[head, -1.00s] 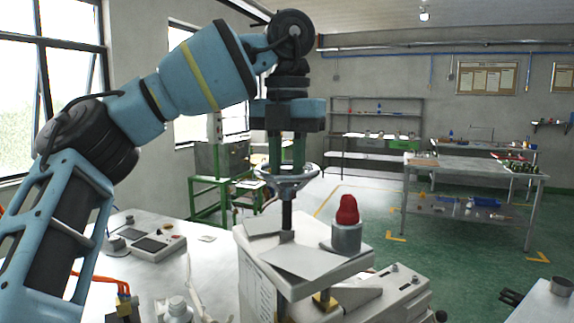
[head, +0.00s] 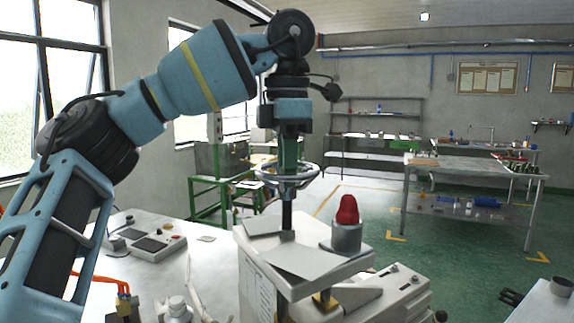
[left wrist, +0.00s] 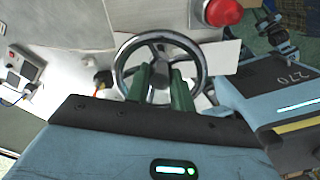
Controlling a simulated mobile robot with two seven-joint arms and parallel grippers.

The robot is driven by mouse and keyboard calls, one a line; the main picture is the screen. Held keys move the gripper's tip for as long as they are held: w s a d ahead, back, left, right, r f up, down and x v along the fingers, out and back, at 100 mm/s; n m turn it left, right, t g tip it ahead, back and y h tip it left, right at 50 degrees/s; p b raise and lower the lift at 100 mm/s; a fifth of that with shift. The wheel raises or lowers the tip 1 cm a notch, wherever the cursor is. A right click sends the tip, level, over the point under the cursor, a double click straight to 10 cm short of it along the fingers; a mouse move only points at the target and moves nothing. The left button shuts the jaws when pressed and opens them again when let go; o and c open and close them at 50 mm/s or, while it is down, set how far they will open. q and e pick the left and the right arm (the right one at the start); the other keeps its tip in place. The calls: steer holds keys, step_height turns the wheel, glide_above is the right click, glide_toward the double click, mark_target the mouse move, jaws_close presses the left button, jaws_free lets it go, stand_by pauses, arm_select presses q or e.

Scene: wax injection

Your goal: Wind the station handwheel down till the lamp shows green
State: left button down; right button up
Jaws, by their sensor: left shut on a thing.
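The station handwheel (head: 316,171) is a grey metal ring lying level on an upright dark shaft above the white station. My left gripper (head: 289,170) points straight down into the wheel from above, its green fingers inside the ring. In the left wrist view the handwheel (left wrist: 119,66) surrounds the fingers of my left gripper (left wrist: 161,84), which are shut about its middle; the exact contact is partly hidden. The lamp (head: 347,211) is a red dome on a grey cylinder at the station's right side. It also shows red in the left wrist view (left wrist: 222,12). My right gripper is not in view.
A steel table (head: 470,172) stands at the back right. Green floor lies open between it and the station.

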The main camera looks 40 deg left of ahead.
arm_select(q)
steer(key=m, duration=0.6)
steer(key=shift+r+m, duration=0.1)
steer(key=shift+m, duration=0.2)
steer(key=m, duration=1.2)
steer(key=shift+m, duration=0.3)
steer(key=m, duration=0.5)
steer(key=c, duration=1.2)
jaws_free()
steer(key=shift+r, duration=3.85)
